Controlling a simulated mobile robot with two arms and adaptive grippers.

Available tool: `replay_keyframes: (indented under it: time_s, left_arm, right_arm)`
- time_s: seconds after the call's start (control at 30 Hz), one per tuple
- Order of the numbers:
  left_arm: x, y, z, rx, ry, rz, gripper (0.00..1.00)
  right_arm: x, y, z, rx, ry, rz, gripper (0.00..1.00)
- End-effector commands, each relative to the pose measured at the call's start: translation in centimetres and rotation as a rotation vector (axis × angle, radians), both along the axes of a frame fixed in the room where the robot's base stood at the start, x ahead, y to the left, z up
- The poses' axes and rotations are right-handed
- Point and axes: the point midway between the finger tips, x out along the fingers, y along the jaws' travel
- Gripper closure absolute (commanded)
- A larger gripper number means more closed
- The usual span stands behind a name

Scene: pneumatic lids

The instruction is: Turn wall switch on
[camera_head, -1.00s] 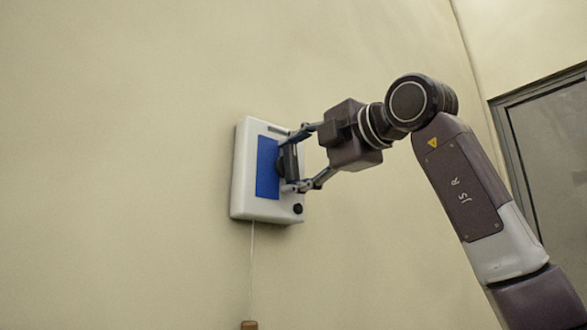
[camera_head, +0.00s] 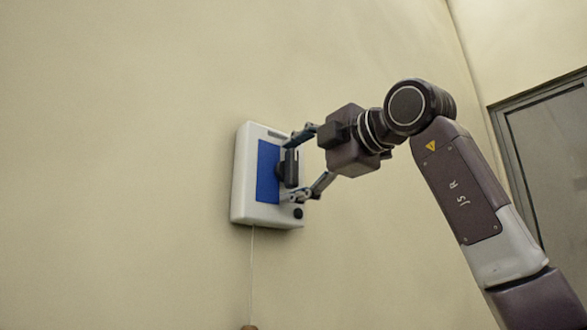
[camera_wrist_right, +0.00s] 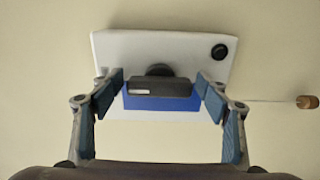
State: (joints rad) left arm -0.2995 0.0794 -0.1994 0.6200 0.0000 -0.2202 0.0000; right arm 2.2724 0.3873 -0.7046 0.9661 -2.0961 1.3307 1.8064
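The wall switch is a white box (camera_head: 240,205) fixed to the wall, with a blue panel (camera_head: 267,172), a black bar-shaped handle (camera_head: 291,168) and a small round black knob (camera_head: 298,212). The box also shows in the right wrist view (camera_wrist_right: 110,45), with the handle (camera_wrist_right: 158,88) lying crosswise over the blue panel (camera_wrist_right: 160,104). My right gripper (camera_head: 296,168) is at the box. Its fingers (camera_wrist_right: 160,92) stand at either end of the handle and look open, with a small gap on the right; contact on the left is unclear. My left gripper is not in view.
A thin cord (camera_head: 253,270) hangs from below the box, with a brown end piece (camera_wrist_right: 307,102) visible in the wrist view. A framed window or door (camera_head: 550,160) is at the right. The wall (camera_head: 110,160) left of the box is bare.

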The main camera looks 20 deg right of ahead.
Motion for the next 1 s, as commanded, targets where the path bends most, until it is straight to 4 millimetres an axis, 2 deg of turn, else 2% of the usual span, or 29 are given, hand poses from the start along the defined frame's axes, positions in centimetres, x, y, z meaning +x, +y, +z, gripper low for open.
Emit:
replay_keyframes:
  time_s: [0.37, 0.47, 0.8, 1.0]
  left_arm:
    - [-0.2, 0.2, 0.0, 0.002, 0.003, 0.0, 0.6]
    - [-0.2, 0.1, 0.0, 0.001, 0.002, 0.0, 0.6]
    - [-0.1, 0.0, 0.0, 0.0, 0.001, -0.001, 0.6]
    - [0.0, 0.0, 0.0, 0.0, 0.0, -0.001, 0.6]
  right_arm:
    - [-0.6, -0.3, 0.1, -0.001, -0.003, 0.0, 0.28]
    - [-1.9, -0.8, 0.1, -0.001, -0.003, -0.001, 0.28]
    - [-8.5, -3.1, 0.0, -0.002, -0.004, 0.0, 0.28]
    - [-10.8, -3.9, 0.0, -0.001, 0.0, 0.0, 0.28]
